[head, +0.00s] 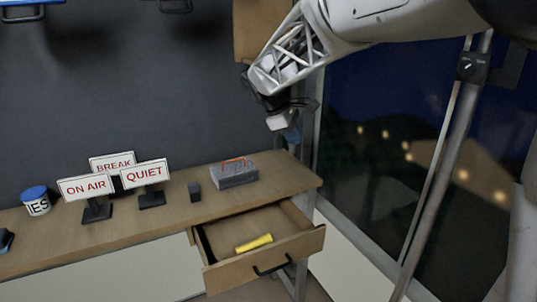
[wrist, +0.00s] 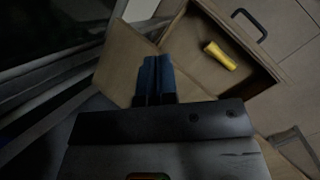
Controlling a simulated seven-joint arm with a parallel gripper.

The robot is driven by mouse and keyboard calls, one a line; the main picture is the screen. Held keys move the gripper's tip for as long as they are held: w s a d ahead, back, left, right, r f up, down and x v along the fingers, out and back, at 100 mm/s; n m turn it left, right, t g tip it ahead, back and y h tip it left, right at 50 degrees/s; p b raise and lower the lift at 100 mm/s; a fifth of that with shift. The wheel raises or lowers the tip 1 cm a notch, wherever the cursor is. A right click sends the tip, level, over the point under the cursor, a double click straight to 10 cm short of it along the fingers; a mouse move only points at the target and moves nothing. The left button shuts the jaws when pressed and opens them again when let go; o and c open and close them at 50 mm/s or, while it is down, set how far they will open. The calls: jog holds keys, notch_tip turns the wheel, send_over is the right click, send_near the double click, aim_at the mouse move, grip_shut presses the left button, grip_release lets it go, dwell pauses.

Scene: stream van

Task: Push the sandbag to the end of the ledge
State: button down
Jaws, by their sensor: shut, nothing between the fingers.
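The sandbag, as I take it, is a grey, block-like bag (head: 234,175) with an orange handle on top. It lies flat on the wooden ledge (head: 290,178), a short way left of the ledge's right end. My gripper (head: 291,135) hangs above the right end of the ledge, up and to the right of the bag and apart from it. Its blue fingers are shut and empty; they also show in the wrist view (wrist: 155,76), pointing toward the bare ledge end. I cannot make out the sandbag in the wrist view.
An open drawer (head: 300,240) below the ledge holds a yellow cylinder (head: 254,243). Left of the bag stand a small dark block (head: 194,191), ON AIR (head: 85,188), QUIET (head: 145,173) and BREAK (head: 112,162) signs, and a blue-lidded tub (head: 36,203). A window lies right of the ledge.

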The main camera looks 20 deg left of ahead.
jog(key=w+a+f+n+t+h, duration=0.1)
jog(key=w+a+f+n, duration=0.1)
jog(key=a, duration=0.6)
jog(key=w+a+f+n, duration=0.2)
jog(key=a, duration=0.7)
jog(key=n+t, duration=0.2)
jog(key=n, duration=0.3)
send_near(215, 172)
jog(key=shift+h, duration=0.4)
jog(key=r, duration=0.4)
jog(key=shift+s+a+r, duration=0.15)
jog(key=shift+a+r, duration=0.1)
jog(key=shift+a, duration=0.1)
jog(key=shift+f, duration=0.1)
jog(key=shift+x, duration=5)
jog(key=shift+d, duration=0.1)
jog(key=w+d, duration=0.5)
jog(key=d, duration=0.1)
jog(key=w+d, duration=0.6)
